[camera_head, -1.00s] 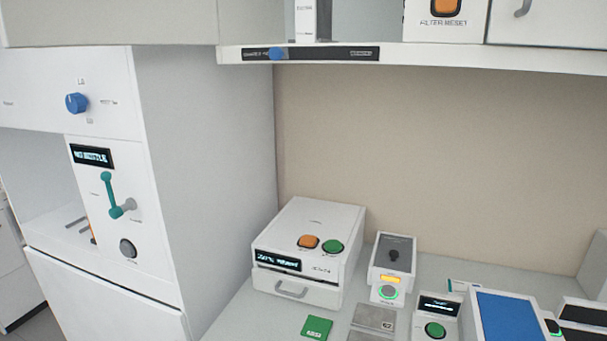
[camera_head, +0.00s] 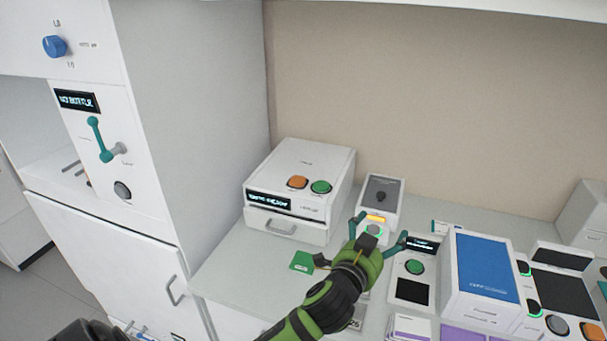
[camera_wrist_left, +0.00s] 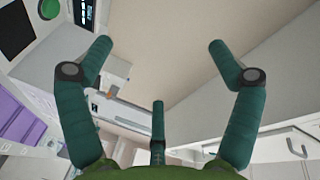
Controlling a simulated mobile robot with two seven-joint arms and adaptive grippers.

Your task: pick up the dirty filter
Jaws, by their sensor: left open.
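No thing in these frames can be made out for certain as the dirty filter. My left gripper (camera_head: 382,228) is open over the counter, in front of a small white device (camera_head: 390,188) with a dark top and a lit orange strip. In the left wrist view the fingers of my left gripper (camera_wrist_left: 160,44) are spread with nothing between them. The gripper and arm hide part of the counter, including most of a grey plate (camera_head: 357,318). My right gripper does not show.
A white box with a drawer (camera_head: 285,227) has orange and green buttons on top. A green card (camera_head: 302,262) lies in front of it. A blue-topped box (camera_head: 488,265) and a green-button device (camera_head: 414,268) stand to the right. A tall white cabinet (camera_head: 190,110) bounds the left.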

